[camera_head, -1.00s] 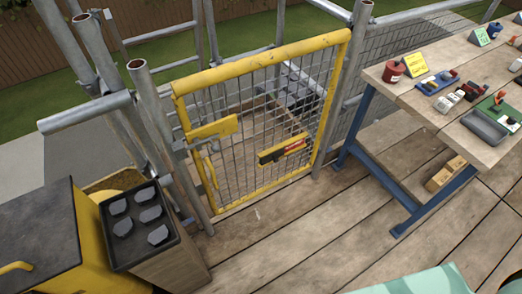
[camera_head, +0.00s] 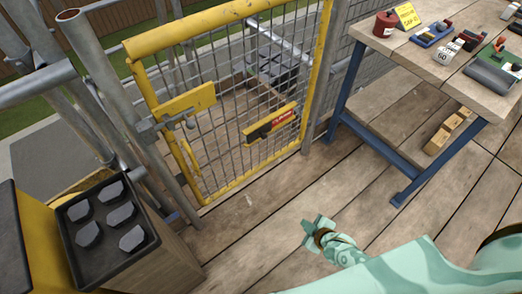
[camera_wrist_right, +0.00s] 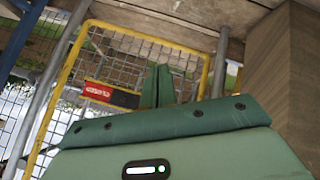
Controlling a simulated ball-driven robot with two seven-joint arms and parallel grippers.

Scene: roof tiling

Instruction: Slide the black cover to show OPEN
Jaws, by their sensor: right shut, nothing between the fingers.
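A yellow sign plate (camera_head: 249,137) hangs on the mesh of the yellow gate (camera_head: 197,34). The black cover (camera_head: 260,131) sits over the plate's left part in the head view, and a red panel (camera_head: 283,119) with small pale lettering shows to its right. I cannot read the lettering. In the wrist view, the black cover (camera_wrist_right: 125,98) lies right of the red panel (camera_wrist_right: 97,91). My right gripper (camera_head: 311,233) is shut and empty, in front of and below the plate, apart from it. Its fingers (camera_wrist_right: 157,86) point toward the gate. My left gripper is out of view.
A workbench (camera_head: 368,37) with small tools and tags stands at the right. A black tray (camera_head: 66,238) with grey pieces sits on a box at the lower left. The gate has a yellow latch plate (camera_head: 188,105). The plank floor before the gate is clear.

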